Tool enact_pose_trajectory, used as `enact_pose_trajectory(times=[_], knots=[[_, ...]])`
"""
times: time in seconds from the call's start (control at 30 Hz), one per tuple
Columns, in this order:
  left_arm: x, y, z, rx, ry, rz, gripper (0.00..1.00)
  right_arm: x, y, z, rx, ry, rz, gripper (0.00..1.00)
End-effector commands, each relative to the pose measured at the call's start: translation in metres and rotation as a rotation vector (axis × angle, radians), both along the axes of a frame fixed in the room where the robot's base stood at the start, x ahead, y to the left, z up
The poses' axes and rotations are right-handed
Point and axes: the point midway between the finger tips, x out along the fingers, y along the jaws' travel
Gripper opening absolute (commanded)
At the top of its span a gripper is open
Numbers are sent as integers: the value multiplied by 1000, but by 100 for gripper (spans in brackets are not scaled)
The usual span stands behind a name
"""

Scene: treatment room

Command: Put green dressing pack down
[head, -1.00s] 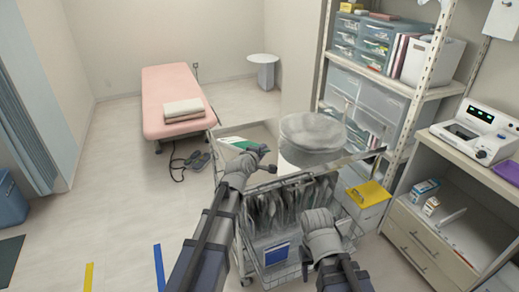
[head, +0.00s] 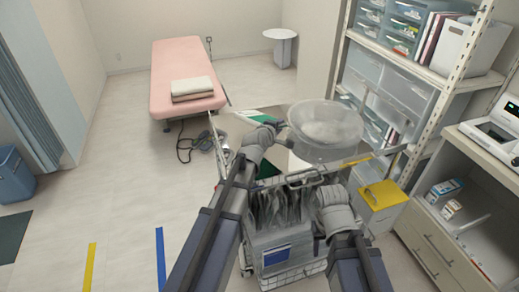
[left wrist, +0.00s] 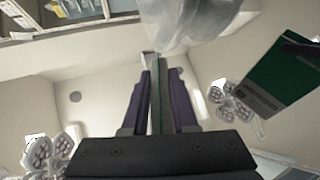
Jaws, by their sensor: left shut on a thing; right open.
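My left gripper (head: 276,127) is over the far left part of the cart's steel top. In the left wrist view its fingers (left wrist: 159,90) are shut on a thin, edge-on item with a green line, the green dressing pack (left wrist: 157,110). In the head view a white-and-green piece shows just left of the fingertips. A flat green panel (left wrist: 285,75) shows apart at the right of the wrist view; I cannot tell whether it is a second pack or a reflection. My right gripper (head: 335,205) is open and empty above the cart's basket, its fingertips mostly hidden.
The wire basket below holds several grey packets (head: 275,210). A pink bed (head: 180,75) stands behind; the floor at left is open.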

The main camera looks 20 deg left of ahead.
Motion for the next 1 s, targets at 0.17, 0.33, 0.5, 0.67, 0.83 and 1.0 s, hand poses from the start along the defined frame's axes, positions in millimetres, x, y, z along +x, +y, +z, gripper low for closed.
enact_pose_trajectory(times=[0.17,0.33,0.5,0.67,0.83,1.0], knots=[[0,0,-24,0,0,0,0,0,0,-24,0,0,0,50],[0,0,-48,0,0,0,0,0,0,-48,0,0,0,50],[0,0,-72,0,0,0,0,0,0,-72,0,0,1,50],[0,0,-88,0,0,0,0,0,0,-88,0,0,1,50],[0,0,-92,0,0,0,0,0,0,-92,0,0,1,50],[0,0,-91,0,0,0,0,0,0,-91,0,0,1,50]])
